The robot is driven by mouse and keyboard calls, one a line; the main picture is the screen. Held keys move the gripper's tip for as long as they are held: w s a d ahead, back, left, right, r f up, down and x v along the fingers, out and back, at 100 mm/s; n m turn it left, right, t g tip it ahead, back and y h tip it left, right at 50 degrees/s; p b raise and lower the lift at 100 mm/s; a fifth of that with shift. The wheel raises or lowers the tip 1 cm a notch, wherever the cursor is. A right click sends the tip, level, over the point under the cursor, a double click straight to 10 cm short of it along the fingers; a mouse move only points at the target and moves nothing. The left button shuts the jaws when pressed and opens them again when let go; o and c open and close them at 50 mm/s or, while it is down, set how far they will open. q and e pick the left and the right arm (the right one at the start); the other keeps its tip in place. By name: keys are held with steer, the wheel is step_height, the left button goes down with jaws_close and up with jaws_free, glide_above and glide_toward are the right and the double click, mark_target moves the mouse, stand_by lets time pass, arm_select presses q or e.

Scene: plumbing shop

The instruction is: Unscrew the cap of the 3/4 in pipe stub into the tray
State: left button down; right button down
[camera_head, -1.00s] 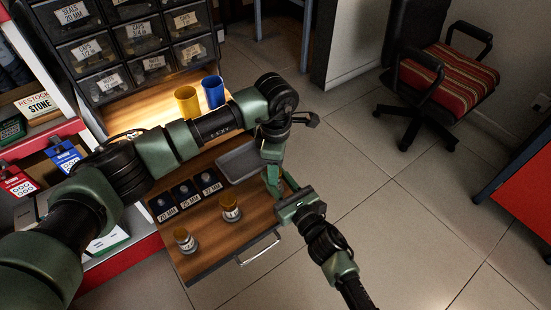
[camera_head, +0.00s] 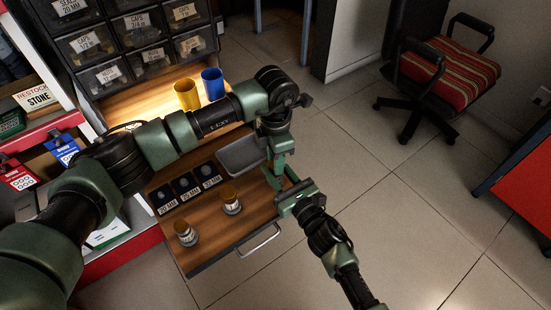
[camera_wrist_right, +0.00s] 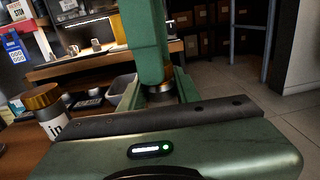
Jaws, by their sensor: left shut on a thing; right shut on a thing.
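Two pipe stubs with brass caps stand on the wooden pull-out board: a front one (camera_head: 186,234) and one farther right (camera_head: 231,201). The latter seems to be the labelled stub at the left of the right wrist view (camera_wrist_right: 45,108); its full size is unreadable. My right gripper (camera_head: 279,184) is shut on a third stub (camera_wrist_right: 160,92), mostly hidden between the grippers. My left gripper (camera_head: 273,178) reaches down from above and is shut on this stub's cap, of which only a brass sliver shows. The grey tray (camera_head: 241,157) lies just left of both grippers.
A black holder (camera_head: 186,187) with several labelled compartments lies left of the tray. A yellow cup (camera_head: 187,95) and a blue cup (camera_head: 212,84) stand behind my left arm. Labelled drawers (camera_head: 139,45) rise at the back. Open floor lies right of the board.

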arm_select(q)
steer(key=shift+r, duration=0.25)
stand_by(0.6)
steer(key=shift+r, duration=0.85)
steer(key=shift+r, duration=2.05)
arm_select(e)
steer(key=c, duration=0.9)
jaws_free()
steer(key=shift+s, duration=0.1)
